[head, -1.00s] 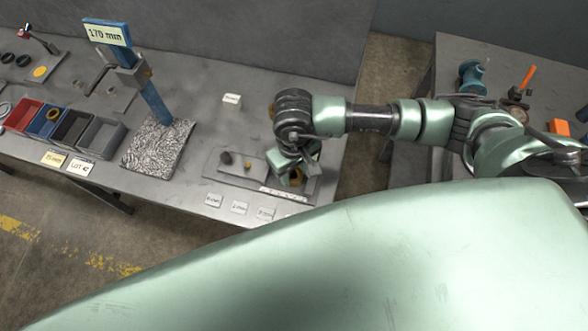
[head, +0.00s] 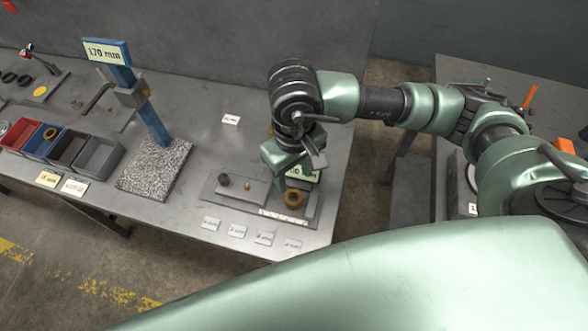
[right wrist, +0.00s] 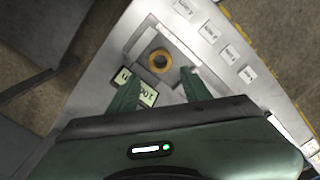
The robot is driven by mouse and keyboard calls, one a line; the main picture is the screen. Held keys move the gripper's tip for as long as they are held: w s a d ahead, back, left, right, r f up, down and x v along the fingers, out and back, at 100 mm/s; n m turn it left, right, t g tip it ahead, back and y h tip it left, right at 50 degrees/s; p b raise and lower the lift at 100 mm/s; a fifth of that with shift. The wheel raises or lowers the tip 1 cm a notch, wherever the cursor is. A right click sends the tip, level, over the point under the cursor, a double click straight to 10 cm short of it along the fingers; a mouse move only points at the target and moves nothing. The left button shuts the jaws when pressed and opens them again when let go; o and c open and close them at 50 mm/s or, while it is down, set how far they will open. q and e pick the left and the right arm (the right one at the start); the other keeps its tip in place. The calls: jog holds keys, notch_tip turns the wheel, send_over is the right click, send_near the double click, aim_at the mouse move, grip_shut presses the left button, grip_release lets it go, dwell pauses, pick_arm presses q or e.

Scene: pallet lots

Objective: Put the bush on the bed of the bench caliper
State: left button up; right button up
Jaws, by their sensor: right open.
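The bush (head: 293,198) is a short bronze-coloured ring with a dark hole. It stands on the right part of the bench caliper's grey bed (head: 227,191), by the green display (head: 304,176). In the right wrist view the bush (right wrist: 159,61) sits just beyond the fingertips, with the display (right wrist: 140,88) partly behind the left finger. My right gripper (head: 286,168) is open and empty above the caliper. Its two fingers show apart in the right wrist view (right wrist: 160,74), with the bush between their lines and clear of both. My left gripper is not in view.
Small labelled cards (head: 237,231) lie along the front table edge. A blue height stand (head: 150,118) on a speckled plate (head: 153,170) stands left of the caliper. Coloured bins (head: 97,156) stand further left. A gap separates this table from the right one.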

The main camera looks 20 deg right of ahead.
jog(key=shift+r, duration=1.4)
jog(key=shift+s, duration=0.1)
